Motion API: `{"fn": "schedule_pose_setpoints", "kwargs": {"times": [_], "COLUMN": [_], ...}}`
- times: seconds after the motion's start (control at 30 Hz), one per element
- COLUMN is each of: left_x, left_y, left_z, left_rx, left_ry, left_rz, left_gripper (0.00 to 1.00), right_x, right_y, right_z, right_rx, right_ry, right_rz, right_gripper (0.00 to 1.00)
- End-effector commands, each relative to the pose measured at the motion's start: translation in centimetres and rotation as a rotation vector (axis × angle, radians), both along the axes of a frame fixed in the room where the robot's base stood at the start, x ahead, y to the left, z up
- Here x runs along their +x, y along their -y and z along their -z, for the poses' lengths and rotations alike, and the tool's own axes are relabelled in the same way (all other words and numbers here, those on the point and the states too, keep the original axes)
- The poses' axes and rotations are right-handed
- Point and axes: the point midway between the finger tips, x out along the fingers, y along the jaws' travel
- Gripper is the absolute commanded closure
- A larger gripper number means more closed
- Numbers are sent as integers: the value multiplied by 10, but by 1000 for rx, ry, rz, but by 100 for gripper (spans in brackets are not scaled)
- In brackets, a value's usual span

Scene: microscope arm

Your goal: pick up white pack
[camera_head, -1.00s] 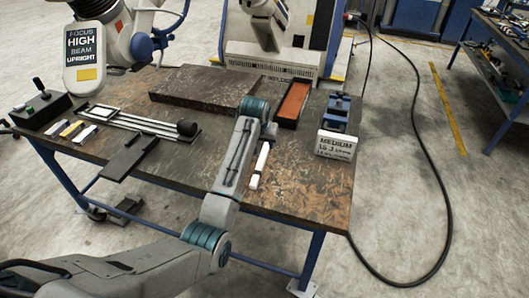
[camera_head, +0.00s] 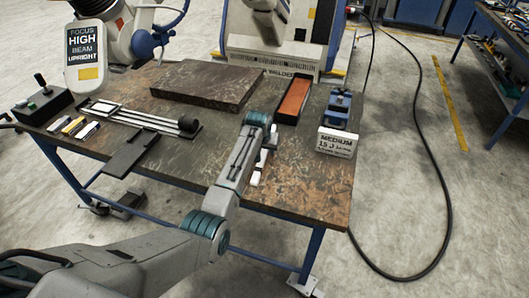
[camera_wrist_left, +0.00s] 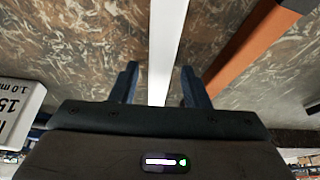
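A long white bar-shaped pack (camera_head: 256,178) lies on the worktable, partly hidden behind my left arm in the head view. In the left wrist view the white pack (camera_wrist_left: 168,45) runs lengthwise between the two dark fingers of my left gripper (camera_wrist_left: 160,78). The fingers are apart, one on each side of it, with a visible gap to it. Its near end is hidden by the gripper body. In the head view the left gripper is mostly hidden behind my arm. My right gripper is not in view.
The worktable (camera_head: 310,190) also holds an orange-lined tray (camera_head: 294,100), a white lettered block (camera_head: 337,143) by a blue fixture (camera_head: 338,108), a dark slab (camera_head: 205,84), a railed device (camera_head: 145,120), a black flat piece (camera_head: 130,153) and small coloured packs (camera_head: 73,127) at left.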

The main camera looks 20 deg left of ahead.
Motion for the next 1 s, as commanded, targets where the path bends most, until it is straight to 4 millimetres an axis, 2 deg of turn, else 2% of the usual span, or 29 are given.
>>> {"fn": "schedule_pose_setpoints", "kwargs": {"times": [0.03, 0.2, 0.57, 0.67, 0.8, 0.83, 1.0], "left_x": [0, 0, 0, 1, 2, -1, -39], "left_y": [0, 0, 0, 0, 0, 0, 2], "left_z": [0, 0, -4, -10, -32, -36, -36], "left_rx": [0, 0, 0, 0, 0, -1, -1], "left_ry": [0, 0, 2, 2, 7, 4, 2], "left_rz": [0, 0, 0, 0, 0, 0, 0], "left_gripper": [68, 100, 100, 100, 100, 100, 100], "right_x": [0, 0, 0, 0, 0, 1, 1], "right_y": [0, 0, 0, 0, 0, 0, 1], "right_z": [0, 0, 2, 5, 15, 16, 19], "right_rx": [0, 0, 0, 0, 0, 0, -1], "right_ry": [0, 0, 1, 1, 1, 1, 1], "right_rz": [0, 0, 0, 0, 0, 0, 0], "right_gripper": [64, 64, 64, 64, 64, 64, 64]}}
